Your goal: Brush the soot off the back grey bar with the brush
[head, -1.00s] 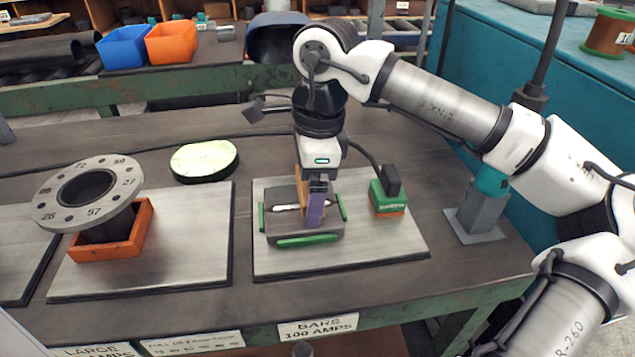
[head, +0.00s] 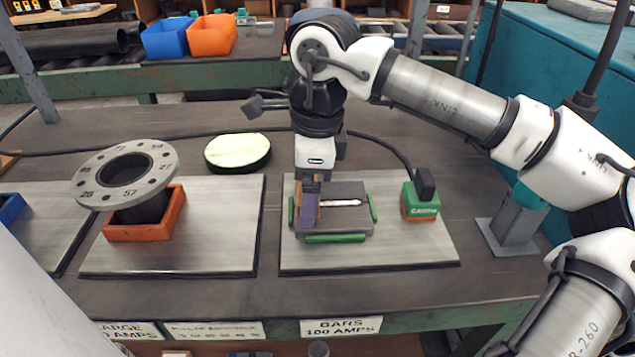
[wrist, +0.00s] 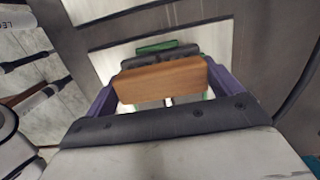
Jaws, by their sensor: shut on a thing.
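My gripper (head: 309,208), with purple fingers, is shut on the brush (wrist: 160,86), whose tan wooden block spans between the fingers in the wrist view. The brush's bristles are hidden. My gripper points down over the left end of two dark grey bars. The back grey bar (head: 347,188) and the front grey bar (head: 345,222) lie side by side, with a bright strip showing between them. Green pieces (head: 335,239) edge them at the front and sides. I cannot tell soot from the bar's own dark grey, nor whether the bristles touch it.
The bars sit on a metal plate (head: 420,250). A green and orange block (head: 421,203) stands at its right. Left are a flanged pipe (head: 140,200) in an orange holder (head: 145,229) and a round pale-topped disc (head: 237,152). A black cable runs behind.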

